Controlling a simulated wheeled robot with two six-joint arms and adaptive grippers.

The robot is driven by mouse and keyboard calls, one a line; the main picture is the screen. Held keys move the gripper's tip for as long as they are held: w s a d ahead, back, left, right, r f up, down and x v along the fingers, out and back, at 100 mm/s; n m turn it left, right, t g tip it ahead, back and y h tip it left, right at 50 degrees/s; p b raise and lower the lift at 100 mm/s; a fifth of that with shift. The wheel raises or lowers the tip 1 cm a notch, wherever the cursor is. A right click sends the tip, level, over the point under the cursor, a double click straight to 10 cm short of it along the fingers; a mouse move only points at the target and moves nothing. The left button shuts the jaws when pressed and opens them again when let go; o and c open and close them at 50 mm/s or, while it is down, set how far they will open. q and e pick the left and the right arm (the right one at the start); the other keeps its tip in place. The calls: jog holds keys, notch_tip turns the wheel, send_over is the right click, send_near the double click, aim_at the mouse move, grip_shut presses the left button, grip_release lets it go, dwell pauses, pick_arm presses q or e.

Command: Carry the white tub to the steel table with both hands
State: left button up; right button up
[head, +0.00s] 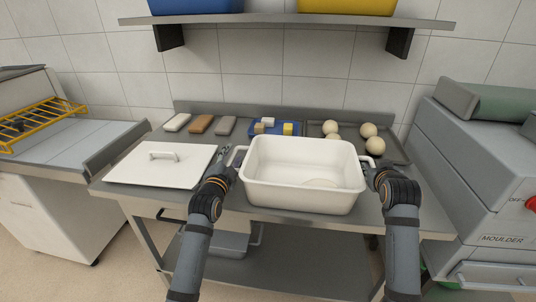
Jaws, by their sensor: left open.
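The white tub (304,196) is at the front middle of the steel table (165,196), upright, with its front wall near the table's front edge. It seems to rest on the top. The tub has a handle at each end. My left gripper (233,164) is open at the left handle (238,153). My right gripper (373,168) is at the right handle (367,159); its fingers are small and partly hidden, so its grip on the handle is unclear.
A white lid (185,170) lies left of the tub. Behind are several blocks (202,123), a blue tray (259,131) and a dark tray (398,155) with dough balls (368,130). The moulder (470,160) stands close at right. A shelf (285,20) hangs above.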

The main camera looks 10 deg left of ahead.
pick_arm(q)
jog(key=o, duration=0.6)
jog(key=s, duration=1.2)
jog(key=shift+a, duration=0.15)
pick_arm(e)
jog(key=shift+o, duration=0.4)
jog(key=o, duration=0.7)
jog(key=shift+o, duration=0.2)
notch_tip(320, 180, up, 10)
